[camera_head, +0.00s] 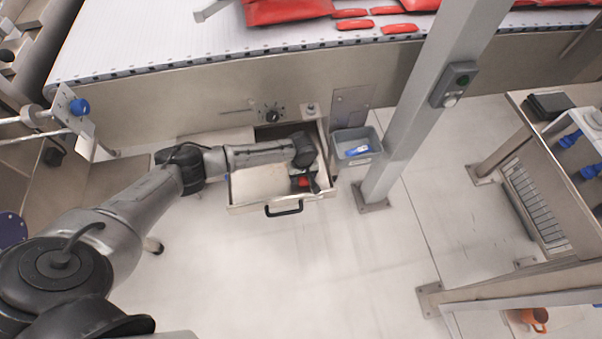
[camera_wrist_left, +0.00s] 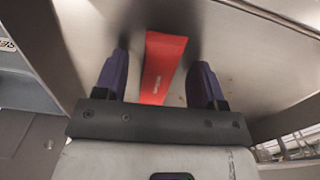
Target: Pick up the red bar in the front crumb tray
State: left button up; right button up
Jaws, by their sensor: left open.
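The red bar (camera_wrist_left: 161,68) lies on the floor of the crumb tray in the left wrist view. The crumb tray (camera_head: 250,188) is a shallow metal drawer, pulled out, with a black handle on its front. My left gripper (camera_wrist_left: 163,75) is open, with one dark finger on each side of the bar. Gaps show between the fingers and the bar. In the head view my left gripper (camera_head: 306,184) reaches down into the tray's right part. Only a small red patch of the bar (camera_head: 304,182) shows there; the rest is hidden. My right gripper is not in view.
A grey bin (camera_head: 369,137) holding a blue item stands right of the tray, near a grey post (camera_head: 400,125). A conveyor (camera_head: 150,45) with several red packs runs behind. A metal table (camera_head: 560,135) stands at right. The floor in front is clear.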

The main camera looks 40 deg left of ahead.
pick_arm(q)
jog(key=c, duration=1)
jog(key=shift+r, duration=0.1)
